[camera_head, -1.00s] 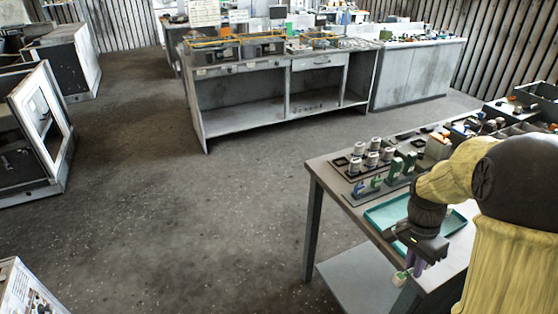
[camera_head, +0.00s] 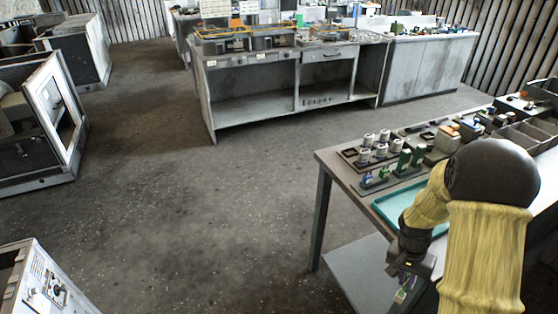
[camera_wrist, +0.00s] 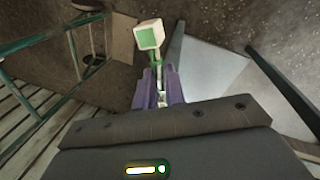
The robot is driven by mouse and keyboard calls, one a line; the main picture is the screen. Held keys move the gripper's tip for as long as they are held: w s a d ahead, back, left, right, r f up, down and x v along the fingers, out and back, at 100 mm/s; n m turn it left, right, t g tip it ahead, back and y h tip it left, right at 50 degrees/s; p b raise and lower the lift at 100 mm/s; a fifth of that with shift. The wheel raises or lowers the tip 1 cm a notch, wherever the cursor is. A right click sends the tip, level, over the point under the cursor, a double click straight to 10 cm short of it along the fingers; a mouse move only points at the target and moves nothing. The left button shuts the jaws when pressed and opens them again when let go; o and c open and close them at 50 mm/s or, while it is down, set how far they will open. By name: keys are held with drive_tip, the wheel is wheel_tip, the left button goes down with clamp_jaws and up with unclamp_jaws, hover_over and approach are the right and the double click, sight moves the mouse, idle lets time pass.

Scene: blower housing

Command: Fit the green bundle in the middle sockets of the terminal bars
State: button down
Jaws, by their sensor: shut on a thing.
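My gripper (camera_wrist: 160,78), with two purple fingers, is shut on the green bundle (camera_wrist: 150,40). In the wrist view, the bundle's end beyond the fingertips is a pale block with a green face, on a thin green part running down between the fingers. In the head view my gripper (camera_head: 405,284) hangs low past the near side of the worktable, with a small bit of the green bundle (camera_head: 400,296) below it. Most of the bundle is hidden or too small there. I cannot make out the terminal bars or their middle sockets in either view.
The worktable (camera_head: 335,163) at right bears a teal tray (camera_head: 385,205), several grey cylinders (camera_head: 366,155), green and blue parts on a dark rack (camera_head: 385,180), and bins (camera_head: 535,133). A long grey bench (camera_head: 245,108) stands behind. The floor (camera_head: 190,210) between is open.

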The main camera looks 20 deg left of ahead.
drive_tip(key=f+n, duration=0.1)
drive_tip(key=f+n+p, duration=0.1)
drive_tip(key=f, duration=0.1)
drive_tip(key=w+f+n, duration=0.1)
drive_tip(key=f, duration=0.1)
drive_tip(key=shift+w+f+t+p, duration=0.1)
drive_tip(key=shift+f+t+p, duration=0.1)
drive_tip(key=shift+t+p, duration=0.15)
drive_tip(key=shift+d, duration=0.1)
